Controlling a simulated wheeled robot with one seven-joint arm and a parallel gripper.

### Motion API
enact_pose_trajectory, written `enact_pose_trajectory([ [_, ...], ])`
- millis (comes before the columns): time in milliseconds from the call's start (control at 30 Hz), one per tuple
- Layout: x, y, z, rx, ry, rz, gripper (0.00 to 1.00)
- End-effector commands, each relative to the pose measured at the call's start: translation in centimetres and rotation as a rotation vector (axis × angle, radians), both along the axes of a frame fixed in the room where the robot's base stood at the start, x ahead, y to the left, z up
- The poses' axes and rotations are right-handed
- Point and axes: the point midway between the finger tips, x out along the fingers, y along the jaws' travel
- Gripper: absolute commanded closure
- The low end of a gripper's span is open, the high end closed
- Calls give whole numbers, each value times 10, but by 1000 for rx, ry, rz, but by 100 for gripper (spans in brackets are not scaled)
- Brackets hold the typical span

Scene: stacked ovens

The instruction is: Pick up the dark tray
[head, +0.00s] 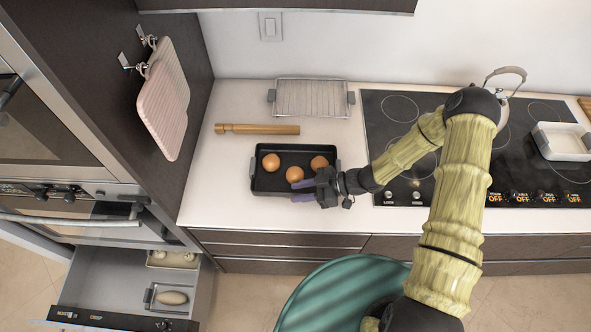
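The dark tray (290,155) lies on the white counter, left of the cooktop. It is rectangular, with small grey handles at its left and right ends, and holds three round brown items (271,161). My gripper (302,191) is at the tray's front right part, reaching in from the right. Its two purple fingers point left with a gap between them. One finger is over the tray near the front rim and the other is at or just outside that rim. I cannot tell whether they touch it. The gripper hides the tray's front right corner.
A wooden rolling pin (257,129) and a wire rack (311,98) lie behind the tray. The black cooktop (400,160) carries a kettle (505,80) and a white dish (562,141). Stacked ovens (60,150) and an open drawer (120,290) are at left.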

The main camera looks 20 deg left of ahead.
Motion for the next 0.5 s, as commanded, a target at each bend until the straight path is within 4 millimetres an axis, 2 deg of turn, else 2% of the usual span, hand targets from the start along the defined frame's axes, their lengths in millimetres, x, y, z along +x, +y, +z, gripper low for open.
enact_pose_trajectory([
  [267, 0, 0, 0, 0, 0, 0, 70],
  [400, 0, 0, 0, 0, 0, 0, 97],
  [500, 0, 0, 0, 0, 0, 0, 100],
])
